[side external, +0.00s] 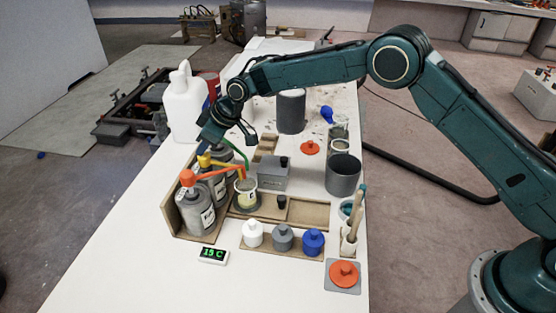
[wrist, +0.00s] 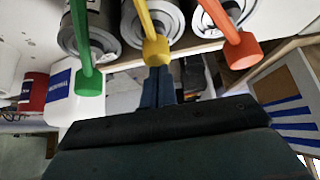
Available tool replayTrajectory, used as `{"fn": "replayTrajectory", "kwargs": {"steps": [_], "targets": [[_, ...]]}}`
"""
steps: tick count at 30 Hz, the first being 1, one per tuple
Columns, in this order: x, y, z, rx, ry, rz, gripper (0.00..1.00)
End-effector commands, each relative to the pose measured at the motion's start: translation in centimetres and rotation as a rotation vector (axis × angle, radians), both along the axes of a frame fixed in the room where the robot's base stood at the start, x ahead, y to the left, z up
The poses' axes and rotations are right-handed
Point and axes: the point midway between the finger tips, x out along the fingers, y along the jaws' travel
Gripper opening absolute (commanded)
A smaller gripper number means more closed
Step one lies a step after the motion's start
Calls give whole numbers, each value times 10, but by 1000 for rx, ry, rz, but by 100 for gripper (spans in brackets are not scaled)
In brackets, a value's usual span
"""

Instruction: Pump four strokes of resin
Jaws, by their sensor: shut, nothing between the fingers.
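Three grey pump bottles stand in a wooden rack at the left of the bench: one with an orange-red pump head (side external: 188,178), one with a yellow pump head (side external: 205,161) and one with a green pump head. I cannot read which is resin. A small cup (side external: 246,196) with pale contents stands by the spout ends. My gripper (side external: 208,143) is shut and empty, pointing down just above the yellow head. In the wrist view its fingers (wrist: 158,85) line up with the yellow spout (wrist: 157,50), between the green (wrist: 89,82) and orange (wrist: 242,52) spouts; contact is unclear.
A white jug (side external: 186,105) stands behind the bottles. A grey box (side external: 275,172), dark cylinders (side external: 342,175) and a wooden tray (side external: 300,213) lie to the right. White, grey and blue capped pots (side external: 283,238) stand in front. A display (side external: 213,255) reads 15 C.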

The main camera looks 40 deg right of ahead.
Motion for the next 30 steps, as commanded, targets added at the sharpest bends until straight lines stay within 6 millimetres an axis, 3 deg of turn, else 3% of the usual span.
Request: {"fn": "replayTrajectory", "kwargs": {"steps": [30], "targets": [[0,0,36,-1,1,0,0]]}}
